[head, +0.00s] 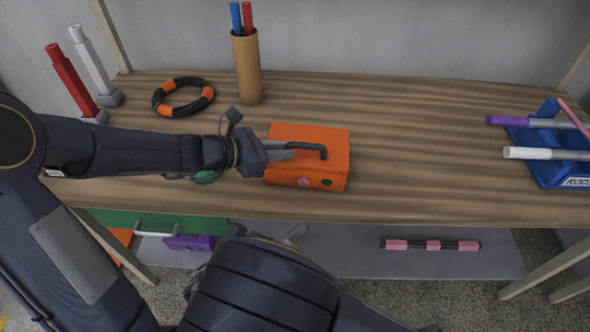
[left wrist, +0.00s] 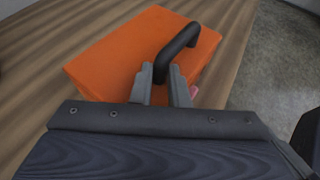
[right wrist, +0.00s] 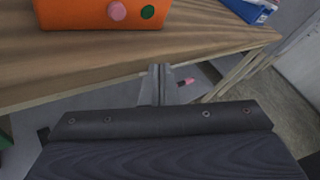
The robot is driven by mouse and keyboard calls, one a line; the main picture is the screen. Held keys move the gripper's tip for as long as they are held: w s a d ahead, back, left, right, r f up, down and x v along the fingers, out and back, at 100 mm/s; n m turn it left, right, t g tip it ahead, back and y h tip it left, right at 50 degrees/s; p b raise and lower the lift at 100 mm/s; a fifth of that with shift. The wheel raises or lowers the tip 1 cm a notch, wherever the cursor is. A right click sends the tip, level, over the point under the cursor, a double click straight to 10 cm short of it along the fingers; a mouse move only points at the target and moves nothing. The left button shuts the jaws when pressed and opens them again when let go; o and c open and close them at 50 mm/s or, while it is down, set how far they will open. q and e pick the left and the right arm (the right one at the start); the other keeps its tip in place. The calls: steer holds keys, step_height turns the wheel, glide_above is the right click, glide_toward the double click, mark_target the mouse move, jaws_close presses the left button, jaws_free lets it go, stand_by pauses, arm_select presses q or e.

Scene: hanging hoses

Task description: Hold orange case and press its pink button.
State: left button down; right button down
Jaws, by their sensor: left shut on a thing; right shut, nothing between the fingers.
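The orange case (head: 330,140) sits on the wooden table, its black handle (head: 312,147) on top. Its front face has a pink button (head: 303,182) and a dark green button (head: 326,182); both also show in the right wrist view, the pink button (right wrist: 117,11) left of the green button (right wrist: 148,12). My left gripper (head: 285,150) comes from the left and is shut on the black handle, as the left wrist view shows (left wrist: 167,76). My right gripper (right wrist: 160,72) is shut and empty, in front of the table edge, below and right of the pink button.
A brown cup (head: 247,72) with rods and a black-orange ring (head: 183,97) stand behind. A red rod (head: 72,82) and a white rod (head: 90,58) are at left. A blue rod rack (head: 550,165) is at right. A lower shelf (head: 350,257) holds a pink-black rod (head: 431,245).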

arm_select(q)
steer(key=shift+f, duration=0.1)
arm_select(e)
steer(key=shift+s, duration=0.1)
glide_toward(307, 185)
steer(key=shift+w+d+f, duration=0.3)
steer(key=shift+w+d, duration=0.2)
steer(key=shift+d, duration=0.25)
steer(key=shift+w+d+f, duration=0.3)
steer(key=shift+w+d, duration=0.25)
steer(key=shift+d, duration=0.15)
steer(key=shift+w+d+f, duration=0.3)
steer(key=shift+w+d, duration=0.2)
steer(key=shift+d, duration=0.25)
steer(key=shift+w, duration=0.1)
stand_by(0.5)
steer(key=shift+w, duration=0.3)
steer(key=shift+w+d, duration=0.15)
steer(key=shift+w, duration=0.7)
stand_by(0.8)
arm_select(q)
steer(key=shift+s+d, duration=0.1)
arm_select(e)
steer(key=shift+s, duration=1.3)
steer(key=shift+s, duration=0.1)
